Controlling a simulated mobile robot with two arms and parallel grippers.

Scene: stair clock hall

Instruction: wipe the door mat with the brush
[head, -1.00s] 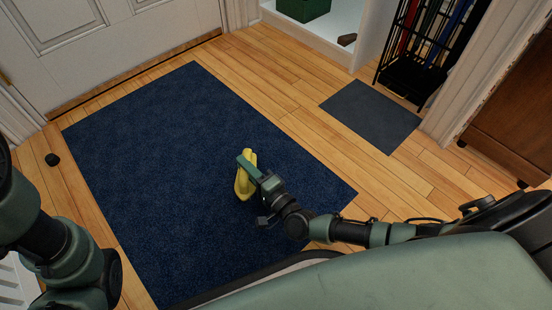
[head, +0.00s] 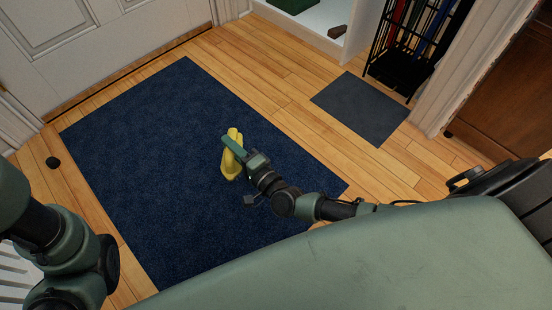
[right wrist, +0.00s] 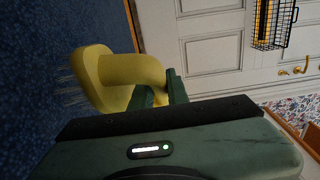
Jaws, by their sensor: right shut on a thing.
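The dark blue door mat (head: 150,150) lies on the wooden floor in front of the white door. It also fills the left of the right wrist view (right wrist: 30,70). The yellow brush (head: 230,170) is over the middle of the mat; in the right wrist view the brush (right wrist: 115,72) shows pale bristles pointing left toward the mat. My right gripper (head: 234,150) is shut on the brush. I cannot tell whether the bristles touch the mat. My left arm comes in at the left edge of the head view, but its gripper is not in view.
A smaller grey mat (head: 361,108) lies to the right. A black wire rack (head: 400,68) and a wooden cabinet (head: 500,100) stand beyond it. The white door (head: 100,45) is shut.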

